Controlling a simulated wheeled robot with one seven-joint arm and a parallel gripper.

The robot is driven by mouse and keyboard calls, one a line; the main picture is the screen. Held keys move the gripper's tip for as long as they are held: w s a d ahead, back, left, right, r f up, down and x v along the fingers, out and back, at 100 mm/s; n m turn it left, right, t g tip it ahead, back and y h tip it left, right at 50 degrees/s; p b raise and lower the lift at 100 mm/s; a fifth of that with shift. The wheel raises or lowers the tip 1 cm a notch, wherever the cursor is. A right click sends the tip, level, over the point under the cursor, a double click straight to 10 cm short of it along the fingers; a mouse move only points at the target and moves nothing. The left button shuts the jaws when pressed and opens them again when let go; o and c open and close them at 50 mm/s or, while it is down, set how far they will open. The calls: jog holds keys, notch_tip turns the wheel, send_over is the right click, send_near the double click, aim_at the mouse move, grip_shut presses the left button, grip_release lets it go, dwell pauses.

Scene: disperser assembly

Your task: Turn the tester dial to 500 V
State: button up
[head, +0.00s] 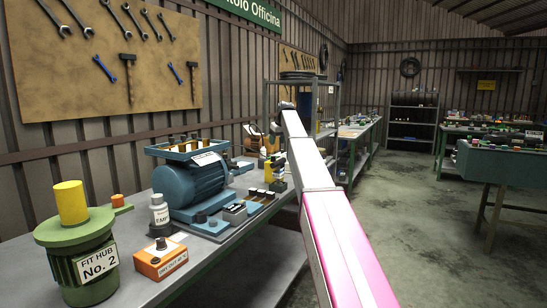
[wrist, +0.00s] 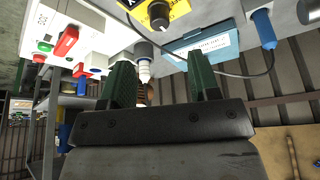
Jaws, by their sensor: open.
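In the wrist view, which looks upside down, a yellow tester face (wrist: 178,8) with a round black dial (wrist: 159,14) shows at the top edge, partly cut off. I cannot read the dial's setting or the scale. My gripper (wrist: 160,80) is open, with two dark green fingers wide apart and nothing between them. The dial lies beyond the fingertips in the picture, apart from them. In the head view my arm reaches over the bench, and I cannot make out the gripper's fingers there.
In the wrist view, a blue box (wrist: 205,48) with a white label, a blue plug (wrist: 263,28) on a dark cable and a white panel (wrist: 85,22) with a red lever surround the tester. In the head view a blue motor (head: 190,185) and green hub (head: 85,265) stand on the bench.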

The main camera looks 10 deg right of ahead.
aim_at(273, 158)
jog(key=x, duration=0.9)
jog(key=shift+f, duration=0.3)
jog(key=shift+c, duration=0.3)
jog(key=c, duration=0.8)
